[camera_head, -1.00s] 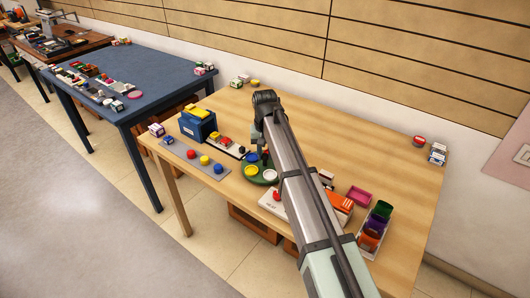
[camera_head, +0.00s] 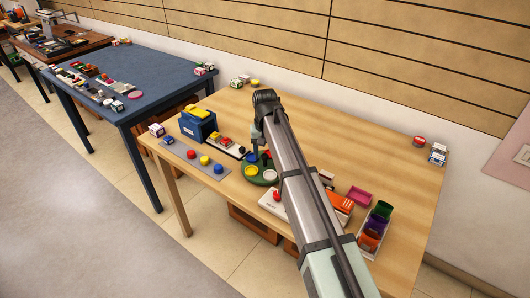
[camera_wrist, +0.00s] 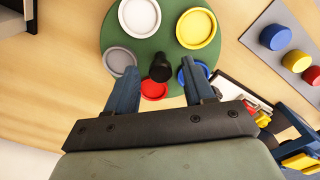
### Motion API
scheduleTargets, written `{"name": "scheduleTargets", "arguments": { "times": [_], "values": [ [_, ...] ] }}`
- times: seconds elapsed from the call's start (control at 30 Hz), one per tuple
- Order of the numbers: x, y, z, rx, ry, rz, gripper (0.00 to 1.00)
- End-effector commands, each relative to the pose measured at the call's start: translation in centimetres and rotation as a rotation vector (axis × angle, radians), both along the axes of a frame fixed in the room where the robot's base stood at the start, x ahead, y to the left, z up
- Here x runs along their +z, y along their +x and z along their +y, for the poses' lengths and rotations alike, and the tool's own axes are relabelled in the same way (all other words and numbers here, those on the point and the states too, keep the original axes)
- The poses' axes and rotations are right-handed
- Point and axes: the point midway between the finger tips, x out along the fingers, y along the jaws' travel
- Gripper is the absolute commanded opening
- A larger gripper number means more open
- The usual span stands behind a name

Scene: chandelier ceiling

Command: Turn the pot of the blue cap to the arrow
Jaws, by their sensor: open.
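A green round disc (camera_wrist: 160,48) carries several pots around a black upright knob (camera_wrist: 160,68) in the wrist view. A blue pot (camera_wrist: 196,70) lies beside my right finger, partly covered by it. A red pot (camera_wrist: 154,90), a yellow pot (camera_wrist: 196,28), a white pot (camera_wrist: 140,16) and a grey pot (camera_wrist: 119,61) are also on the disc. My gripper (camera_wrist: 158,72) is open, its fingers on either side of the knob as seen from above; contact cannot be told. A blue cap (camera_wrist: 275,37) sits on a grey strip. I cannot make out an arrow.
The grey strip (camera_head: 180,156) also bears red and yellow caps. A blue box (camera_head: 197,128) stands behind it. The wooden table's back middle is clear.

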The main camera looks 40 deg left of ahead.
Motion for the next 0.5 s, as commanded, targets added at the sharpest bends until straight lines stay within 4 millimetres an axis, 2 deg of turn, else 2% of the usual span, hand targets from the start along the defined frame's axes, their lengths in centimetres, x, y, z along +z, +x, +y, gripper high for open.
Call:
{"name": "scheduleTargets", "arguments": {
  "times": [0.17,0.5],
  "values": [
    [1.9,0.0,0.1,0.0,0.001,-0.001,0.53],
    [8.5,0.1,0.1,0.0,0.002,-0.002,0.53]
  ]
}}
